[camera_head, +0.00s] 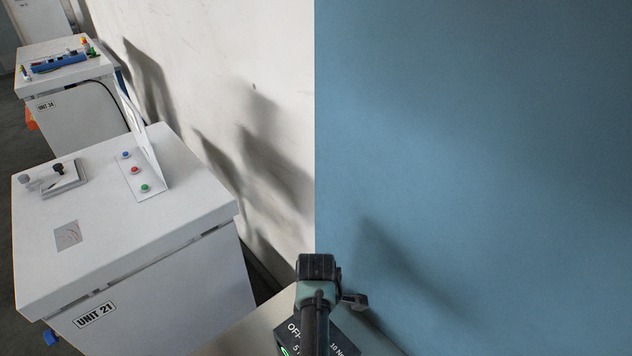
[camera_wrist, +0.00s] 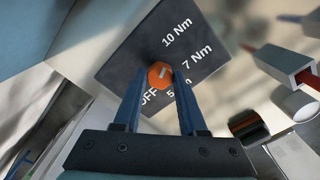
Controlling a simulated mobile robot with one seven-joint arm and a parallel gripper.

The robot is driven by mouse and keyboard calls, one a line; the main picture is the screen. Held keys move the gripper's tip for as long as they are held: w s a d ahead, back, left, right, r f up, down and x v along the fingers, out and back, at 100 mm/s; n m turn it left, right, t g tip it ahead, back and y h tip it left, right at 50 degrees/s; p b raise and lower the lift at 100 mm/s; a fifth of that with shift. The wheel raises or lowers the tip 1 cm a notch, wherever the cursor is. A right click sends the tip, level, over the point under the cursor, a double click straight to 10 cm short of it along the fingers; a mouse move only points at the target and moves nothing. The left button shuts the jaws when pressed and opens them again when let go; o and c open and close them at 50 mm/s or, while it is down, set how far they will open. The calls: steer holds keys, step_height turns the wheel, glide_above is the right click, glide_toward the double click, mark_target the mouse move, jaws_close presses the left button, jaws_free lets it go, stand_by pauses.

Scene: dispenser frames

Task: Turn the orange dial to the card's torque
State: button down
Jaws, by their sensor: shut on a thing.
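The orange dial (camera_wrist: 160,74) sits on a dark panel (camera_wrist: 130,55) in the wrist view. The panel has white labels: OFF, one starting with 5, 7 Nm and 10 Nm. A pale mark shows on the dial's face; I cannot tell for sure which label it points at. My gripper (camera_wrist: 160,80) is shut on the dial, one blue finger on each side, partly covering the OFF and 5 labels. In the head view the dark panel (camera_head: 349,338) shows at the bottom, and my arm hides the dial. I see no readable torque card.
In the wrist view, a grey block with a red rod (camera_wrist: 280,64) and a dark cylinder (camera_wrist: 248,128) lie right of the panel. In the head view, the white UNIT 21 cabinet (camera_head: 150,240) stands left, a blue wall (camera_head: 480,150) right.

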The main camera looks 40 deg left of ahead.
steer(key=shift+r+n, duration=0.1)
steer(key=shift+n, duration=0.4)
steer(key=shift+c, duration=2.3)
jaws_free()
step_height(320, 180, up, 13)
steer(key=b, duration=0.2)
